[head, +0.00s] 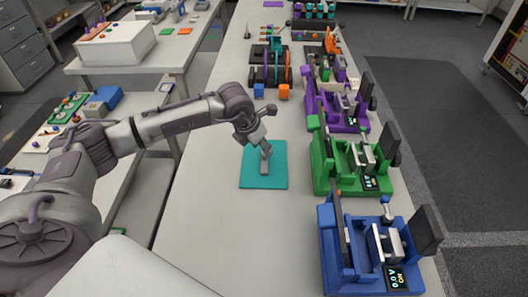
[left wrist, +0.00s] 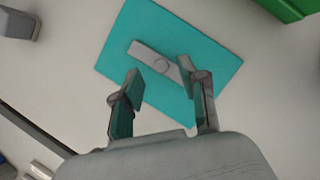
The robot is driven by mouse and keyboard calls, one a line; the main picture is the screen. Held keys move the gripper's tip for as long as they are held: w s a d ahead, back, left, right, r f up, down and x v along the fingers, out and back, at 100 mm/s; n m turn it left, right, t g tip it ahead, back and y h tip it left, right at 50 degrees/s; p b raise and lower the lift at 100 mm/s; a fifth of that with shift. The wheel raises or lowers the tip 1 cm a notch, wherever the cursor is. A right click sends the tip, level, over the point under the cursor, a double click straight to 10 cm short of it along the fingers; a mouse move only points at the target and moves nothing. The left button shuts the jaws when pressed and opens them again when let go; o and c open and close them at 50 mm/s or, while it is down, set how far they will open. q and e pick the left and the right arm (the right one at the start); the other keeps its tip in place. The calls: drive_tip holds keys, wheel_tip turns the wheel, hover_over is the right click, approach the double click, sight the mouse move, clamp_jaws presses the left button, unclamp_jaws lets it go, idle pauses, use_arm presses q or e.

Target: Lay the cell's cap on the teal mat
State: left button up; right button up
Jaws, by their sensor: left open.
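The cell's cap, a grey bar with a round boss in its middle, lies flat on the teal mat (head: 279,181) in the head view (head: 264,173). In the left wrist view the cap (left wrist: 150,54) rests on the teal mat (left wrist: 210,52), inside its edges. My left gripper (head: 264,150) is over the mat. In the left wrist view its two fingers (left wrist: 160,78) are spread apart with nothing held between them. The right finger overlaps one end of the cap in the picture; I cannot tell whether they touch. My right gripper is not in view.
Blue (head: 337,262), green (head: 325,178) and purple (head: 317,124) cycler stations line the table's right side. A blue block (head: 259,91) and an orange block (head: 284,91) stand beyond the mat. The white table (head: 240,235) in front of the mat is clear.

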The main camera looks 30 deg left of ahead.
use_arm(q)
drive_tip(key=b+v, duration=0.1)
drive_tip(key=v, duration=0.7)
drive_tip(key=shift+s, duration=0.1)
